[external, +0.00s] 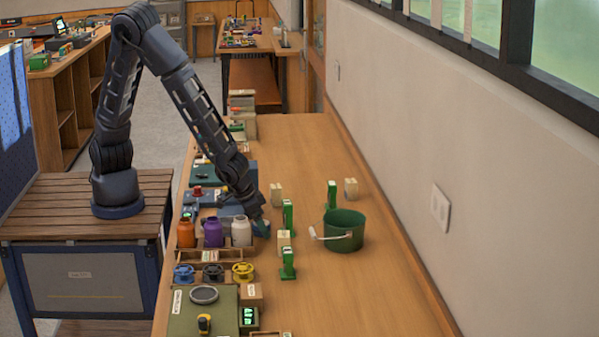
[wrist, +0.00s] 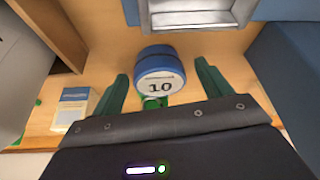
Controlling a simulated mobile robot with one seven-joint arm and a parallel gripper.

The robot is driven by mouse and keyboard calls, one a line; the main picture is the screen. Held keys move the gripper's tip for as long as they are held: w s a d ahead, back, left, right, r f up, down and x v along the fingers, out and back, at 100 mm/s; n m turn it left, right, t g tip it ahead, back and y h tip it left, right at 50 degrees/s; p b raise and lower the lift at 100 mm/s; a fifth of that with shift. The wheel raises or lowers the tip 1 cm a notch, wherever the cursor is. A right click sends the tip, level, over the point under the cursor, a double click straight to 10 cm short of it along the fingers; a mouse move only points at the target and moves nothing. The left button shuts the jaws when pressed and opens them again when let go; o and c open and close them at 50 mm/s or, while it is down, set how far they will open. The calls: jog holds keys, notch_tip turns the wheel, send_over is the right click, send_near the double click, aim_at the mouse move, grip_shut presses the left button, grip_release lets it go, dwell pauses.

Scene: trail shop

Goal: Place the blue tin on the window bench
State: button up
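A blue tin (wrist: 158,75) with a pale label reading "10" shows in the wrist view, lying between and slightly beyond my fingertips. My gripper (wrist: 162,82) has its two green fingers spread, with a gap on each side of the tin. In the external view my gripper (external: 261,226) is low over the long wooden bench (external: 330,285), just right of the white jar. I cannot make out the tin there. The bench runs along the wall under the window.
Orange (external: 186,233), purple (external: 213,232) and white (external: 241,231) jars stand left of my gripper. A green bucket (external: 344,230), green upright pieces (external: 288,215) and small pale boxes (external: 276,194) stand to its right. The bench's right side and front are mostly clear.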

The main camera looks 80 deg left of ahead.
jog(key=v, duration=1)
jog(key=shift+r, duration=0.3)
jog(key=shift+o, duration=0.4)
jog(key=shift+v, duration=0.85)
jog(key=w+a+n+g+h, duration=0.2)
jog(key=a+n+h, duration=0.25)
jog(key=n, duration=1.75)
jog(key=shift+n, duration=0.3)
jog(key=shift+a+x, duration=0.2)
jog(key=shift+x, duration=5.9)
jog(key=shift+f, duration=0.1)
